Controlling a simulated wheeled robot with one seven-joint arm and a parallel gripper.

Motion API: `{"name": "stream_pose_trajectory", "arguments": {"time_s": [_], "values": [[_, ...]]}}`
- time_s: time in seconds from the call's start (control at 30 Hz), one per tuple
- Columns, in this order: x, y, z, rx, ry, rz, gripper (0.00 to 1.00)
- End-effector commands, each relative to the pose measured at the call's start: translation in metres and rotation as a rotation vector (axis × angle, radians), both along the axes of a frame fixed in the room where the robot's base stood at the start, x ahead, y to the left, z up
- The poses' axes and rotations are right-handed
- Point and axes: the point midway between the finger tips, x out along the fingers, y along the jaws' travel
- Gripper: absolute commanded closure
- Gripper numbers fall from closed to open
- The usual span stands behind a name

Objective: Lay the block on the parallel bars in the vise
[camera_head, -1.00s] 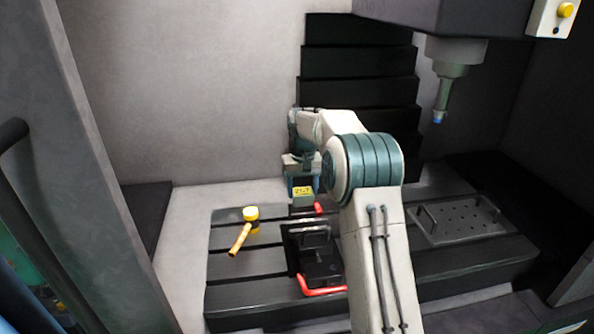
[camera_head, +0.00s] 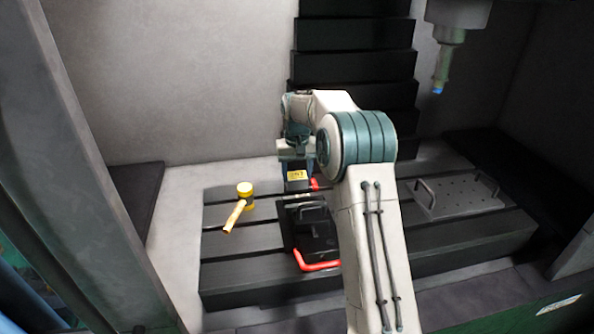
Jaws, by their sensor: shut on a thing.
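My gripper (camera_head: 296,160) is shut on the block (camera_head: 297,186), a dark piece with a yellow label on the side towards me. The gripper points down and holds the block at the back end of the vise. The vise (camera_head: 320,243) is dark, with a red bent handle at its front and another red part behind. My arm covers its right side. The parallel bars cannot be made out in the dark vise. Whether the block touches anything below it I cannot tell.
A yellow-headed mallet (camera_head: 238,205) lies on the slotted table (camera_head: 235,282) left of the vise. A perforated plate with handles (camera_head: 458,195) lies at right. The machine's spindle head (camera_head: 443,60) hangs above at upper right. A wall panel (camera_head: 75,150) stands at left.

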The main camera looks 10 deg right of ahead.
Motion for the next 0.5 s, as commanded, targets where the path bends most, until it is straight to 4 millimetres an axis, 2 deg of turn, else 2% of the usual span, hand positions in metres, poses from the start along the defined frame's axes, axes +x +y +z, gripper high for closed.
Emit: {"name": "stream_pose_trajectory", "arguments": {"time_s": [0.1, 0.5], "values": [[0.000, 0.000, -0.013, 0.000, 0.000, 0.000, 0.77], [0.000, 0.000, -0.041, 0.000, -0.002, 0.000, 0.77]]}}
